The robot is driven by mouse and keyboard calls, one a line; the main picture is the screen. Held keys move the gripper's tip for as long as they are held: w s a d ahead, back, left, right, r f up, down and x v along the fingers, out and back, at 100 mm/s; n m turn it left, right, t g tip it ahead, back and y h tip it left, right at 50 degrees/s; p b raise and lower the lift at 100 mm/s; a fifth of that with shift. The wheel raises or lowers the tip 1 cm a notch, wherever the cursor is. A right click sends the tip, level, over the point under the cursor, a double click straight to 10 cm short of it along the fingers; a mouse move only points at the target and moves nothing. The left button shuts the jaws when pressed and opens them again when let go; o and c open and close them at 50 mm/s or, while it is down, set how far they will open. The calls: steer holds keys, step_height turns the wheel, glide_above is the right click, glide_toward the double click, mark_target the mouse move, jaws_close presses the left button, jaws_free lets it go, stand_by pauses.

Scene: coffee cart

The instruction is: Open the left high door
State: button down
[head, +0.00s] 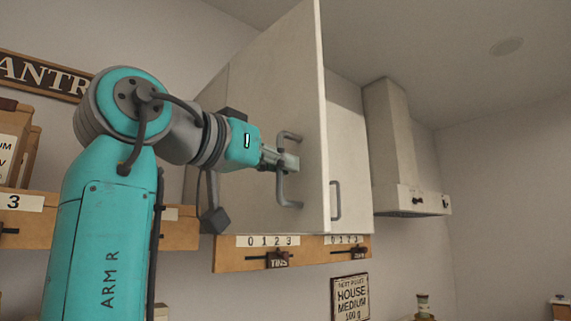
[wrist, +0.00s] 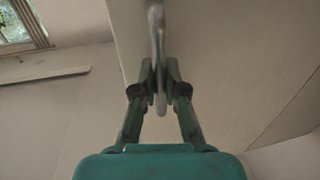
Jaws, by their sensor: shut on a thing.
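The left high door (head: 265,120) is a pale panel of the wall cabinet. In the head view it stands swung out from the cabinet front, its free edge toward the camera. Its grey bar handle (head: 290,192) is upright on the door's outer face. My gripper (head: 284,162) is shut on the handle about its middle. In the wrist view the gripper fingers (wrist: 160,88) close around the handle (wrist: 158,40), with the door face (wrist: 220,70) just behind. The cabinet interior is hidden behind the door.
The right high door (head: 348,150) with its own handle (head: 336,200) is shut. A range hood (head: 395,150) is to its right. A wooden rail with number scales (head: 230,258) runs below the cabinet. A sign (head: 350,298) hangs beneath.

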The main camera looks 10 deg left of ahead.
steer(key=c, duration=1.2)
jaws_free()
steer(key=v, duration=1.2)
steer(key=shift+f, duration=0.1)
